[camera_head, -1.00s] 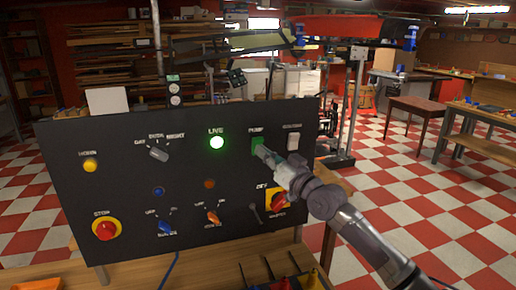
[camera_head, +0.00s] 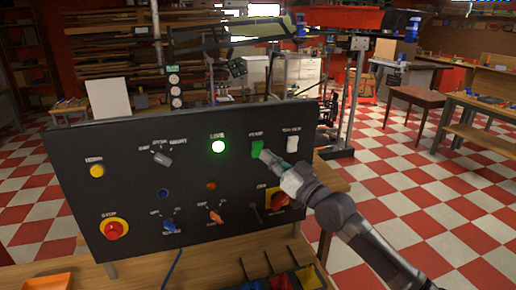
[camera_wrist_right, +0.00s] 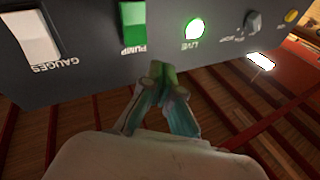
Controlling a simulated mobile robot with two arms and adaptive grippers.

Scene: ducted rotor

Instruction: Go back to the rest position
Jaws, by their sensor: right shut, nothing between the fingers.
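My right gripper (camera_head: 266,155) is shut and empty, just in front of the black control panel (camera_head: 130,185). Its fingertips are beside the green PUMP switch (camera_head: 257,148) in the head view; I cannot tell there whether they touch. In the right wrist view, the closed fingertips (camera_wrist_right: 158,75) show below and right of the green PUMP switch (camera_wrist_right: 133,27), apart from it in the picture. The green LIVE lamp (camera_head: 218,147) is lit. My right forearm hides part of the red and yellow rotary switch (camera_head: 279,201). My left gripper is not in view.
The panel stands on a wooden table (camera_head: 215,270). A yellow button (camera_head: 97,171), a red STOP knob (camera_head: 115,229) and a white GAUGES switch (camera_head: 292,144) are on it. A divided tray (camera_head: 243,268) and an orange bin (camera_head: 48,282) lie in front. Checkered floor is open at right.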

